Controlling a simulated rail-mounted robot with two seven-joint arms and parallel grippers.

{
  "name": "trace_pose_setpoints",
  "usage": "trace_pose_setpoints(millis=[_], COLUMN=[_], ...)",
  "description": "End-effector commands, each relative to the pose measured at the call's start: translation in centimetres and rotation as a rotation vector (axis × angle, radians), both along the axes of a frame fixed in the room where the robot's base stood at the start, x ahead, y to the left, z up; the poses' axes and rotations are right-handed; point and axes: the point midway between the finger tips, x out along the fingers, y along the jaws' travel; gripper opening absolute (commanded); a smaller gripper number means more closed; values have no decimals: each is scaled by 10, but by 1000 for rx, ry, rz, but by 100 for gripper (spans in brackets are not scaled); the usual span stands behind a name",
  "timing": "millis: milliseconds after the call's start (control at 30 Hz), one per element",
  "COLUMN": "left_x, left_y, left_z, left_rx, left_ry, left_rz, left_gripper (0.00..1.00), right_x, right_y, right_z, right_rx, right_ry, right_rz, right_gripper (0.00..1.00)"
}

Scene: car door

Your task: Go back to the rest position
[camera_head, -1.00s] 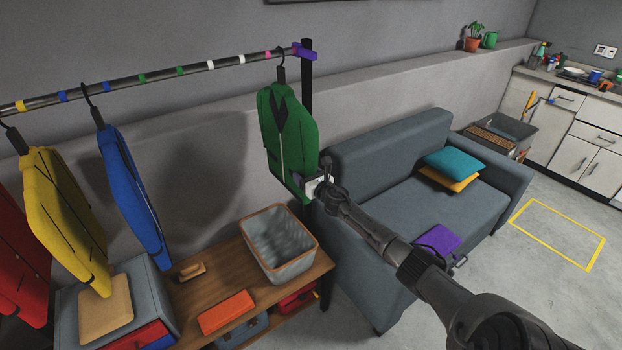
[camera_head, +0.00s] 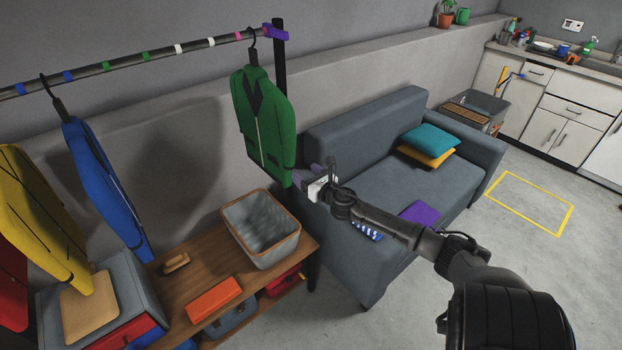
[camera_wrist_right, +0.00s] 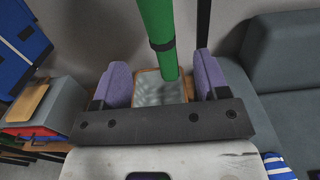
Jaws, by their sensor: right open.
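My right gripper (camera_head: 308,178) is in the head view, just right of the lower edge of the green jacket (camera_head: 265,120). The jacket hangs on a hanger at the right end of the rail (camera_head: 150,54). In the right wrist view the gripper's two purple fingers (camera_wrist_right: 160,82) stand wide apart with nothing between them. The green sleeve (camera_wrist_right: 158,35) shows ahead, beyond the fingers. I cannot tell from the head view whether the finger tips touch the jacket. My left gripper is not in view.
Blue (camera_head: 105,185) and yellow (camera_head: 38,215) jackets hang at the left. A grey basket (camera_head: 262,250) stands on the wooden bench (camera_head: 205,253). The grey sofa (camera_head: 365,140) lies behind and below my right arm. Open floor is at the right.

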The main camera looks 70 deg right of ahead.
Motion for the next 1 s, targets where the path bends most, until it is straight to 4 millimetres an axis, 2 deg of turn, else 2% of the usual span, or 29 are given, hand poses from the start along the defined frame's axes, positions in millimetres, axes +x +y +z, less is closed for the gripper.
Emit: trace_pose_setpoints(millis=[233,667,767,867,1000], left_x=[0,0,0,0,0], left_y=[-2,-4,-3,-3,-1], left_z=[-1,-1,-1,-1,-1], left_rx=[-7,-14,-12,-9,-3], left_ry=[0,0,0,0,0], left_rz=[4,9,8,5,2], left_gripper=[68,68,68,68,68], right_x=[-15,-17,-18,-25,-46], right_y=[8,9,7,-5,-26], right_z=[-1,0,0,0,1], right_rx=[0,23,108,267,608], right_ry=[1,-12,-59,-161,-427], right_rz=[0,-1,-13,-99,-313], right_gripper=[68,68,68,68,68])
